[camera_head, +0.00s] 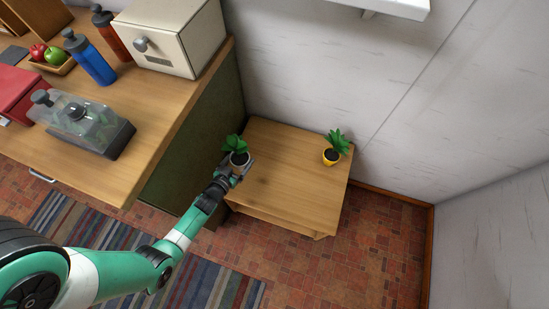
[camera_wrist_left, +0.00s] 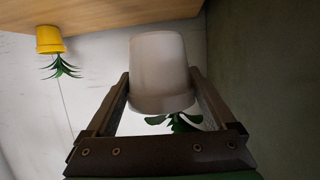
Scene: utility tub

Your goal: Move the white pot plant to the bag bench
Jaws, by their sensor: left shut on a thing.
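My left gripper (camera_head: 238,166) is shut on the white pot plant (camera_head: 240,158), at the left side of the wooden bag bench (camera_head: 285,185). In the left wrist view, the white pot (camera_wrist_left: 160,70) sits between the two fingers (camera_wrist_left: 160,98), and its green leaves show below it because that view is upside down. The pot looks upright. Its base is close to the bench top, but I cannot tell whether it touches. The right gripper is not in view.
A yellow pot plant (camera_head: 331,157) stands at the bench's right side; it also shows in the left wrist view (camera_wrist_left: 50,39). The bench middle is clear. A higher counter (camera_head: 150,115) with bottles and containers stands left. A wall shelf (camera_head: 395,8) juts out above.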

